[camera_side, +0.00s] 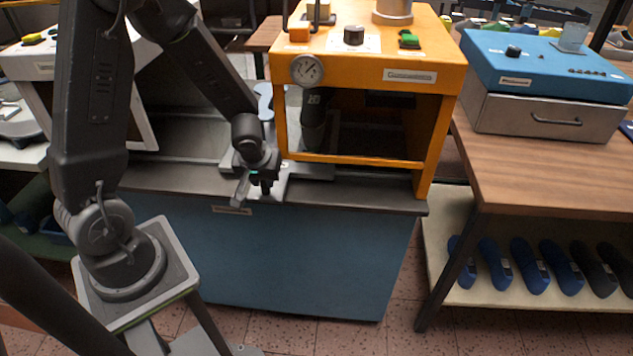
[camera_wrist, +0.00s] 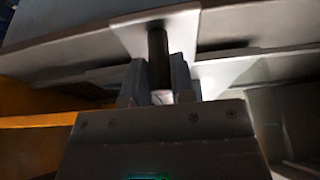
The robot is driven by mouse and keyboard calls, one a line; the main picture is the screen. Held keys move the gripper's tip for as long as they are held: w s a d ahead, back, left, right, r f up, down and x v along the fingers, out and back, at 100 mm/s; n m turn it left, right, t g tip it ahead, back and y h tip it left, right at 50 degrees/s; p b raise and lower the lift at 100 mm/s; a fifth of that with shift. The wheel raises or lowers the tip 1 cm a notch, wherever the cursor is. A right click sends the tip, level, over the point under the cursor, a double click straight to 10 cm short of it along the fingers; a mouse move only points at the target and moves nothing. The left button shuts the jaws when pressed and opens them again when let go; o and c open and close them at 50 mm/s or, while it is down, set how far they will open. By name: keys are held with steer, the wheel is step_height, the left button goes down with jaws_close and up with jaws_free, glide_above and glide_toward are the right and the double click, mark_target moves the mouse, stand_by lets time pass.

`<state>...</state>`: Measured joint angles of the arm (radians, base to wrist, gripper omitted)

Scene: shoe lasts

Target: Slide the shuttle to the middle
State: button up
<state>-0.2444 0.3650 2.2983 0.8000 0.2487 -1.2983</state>
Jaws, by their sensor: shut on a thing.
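The shuttle (camera_side: 296,184) is a light grey metal slide on the bench, at the left opening of the orange press (camera_side: 436,145). It also shows in the wrist view as a pale plate (camera_wrist: 128,37) with a dark upright post, its handle (camera_wrist: 158,50). My gripper (camera_side: 262,188) is at the shuttle's front edge, left of the press's middle. In the wrist view my gripper (camera_wrist: 157,88) has its fingers on both sides of the handle, shut on it. A blue shape (camera_side: 265,102), perhaps a last, stands behind my wrist, partly hidden.
A dark upright form (camera_side: 313,125) is inside the press, near its left post. The press has a front bar (camera_side: 360,160) low across its opening. A blue-topped machine (camera_side: 545,65) stands on the wooden table at right. Several lasts (camera_side: 528,266) lie on the shelf below.

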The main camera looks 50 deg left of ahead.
steer(key=s+a, duration=0.6)
steer(key=shift+s+a, duration=0.15)
steer(key=shift+a, duration=0.05)
stand_by(0.4)
steer(key=shift+n, duration=0.8)
steer(key=s+a, duration=0.3)
steer(key=shift+s+a, duration=0.15)
steer(key=o, duration=1)
steer(key=shift+g, duration=0.3)
